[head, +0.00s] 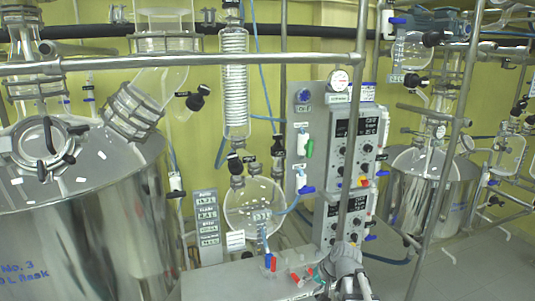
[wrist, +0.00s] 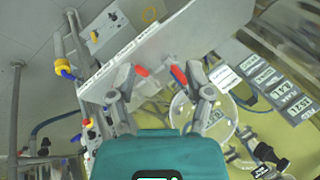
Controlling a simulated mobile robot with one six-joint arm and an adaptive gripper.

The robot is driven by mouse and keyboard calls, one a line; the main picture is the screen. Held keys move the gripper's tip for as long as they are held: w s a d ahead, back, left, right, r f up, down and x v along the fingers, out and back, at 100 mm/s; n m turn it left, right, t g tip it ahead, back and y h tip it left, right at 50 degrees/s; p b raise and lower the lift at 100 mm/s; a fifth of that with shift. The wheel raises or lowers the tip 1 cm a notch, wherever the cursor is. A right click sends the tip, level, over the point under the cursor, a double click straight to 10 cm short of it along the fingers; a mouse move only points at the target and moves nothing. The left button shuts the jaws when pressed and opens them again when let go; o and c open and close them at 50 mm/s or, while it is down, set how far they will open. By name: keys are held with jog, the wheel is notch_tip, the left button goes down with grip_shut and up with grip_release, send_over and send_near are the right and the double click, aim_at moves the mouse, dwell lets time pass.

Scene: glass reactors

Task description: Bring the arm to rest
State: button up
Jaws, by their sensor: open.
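My gripper (head: 303,276) is at the bottom centre of the head view, with red fingertip pads and a teal body, above or in front of the grey bench surface (head: 225,282). It also shows in the wrist view (wrist: 160,73), where its two grey fingers stand apart with nothing seen between them. Its distance to the bench cannot be told.
A large steel vessel (head: 90,235) stands at left and another (head: 428,205) at right. A round glass flask (head: 253,205) hangs behind my gripper, near a control panel (head: 345,165) and label plates (head: 207,222). Metal rails cross the view. Open floor (head: 480,262) lies at lower right.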

jog(key=s+d+f+g+h, duration=0.1)
jog(key=s+h, duration=0.1)
jog(key=s, duration=0.4)
jog(key=s+d+f+n+g+h, duration=0.1)
jog(key=s+d+h, duration=0.1)
jog(key=s, duration=0.4)
jog(key=shift+d+f+n+g+h, duration=0.3)
jog(key=shift+g+h, duration=0.1)
jog(key=shift+h, duration=0.3)
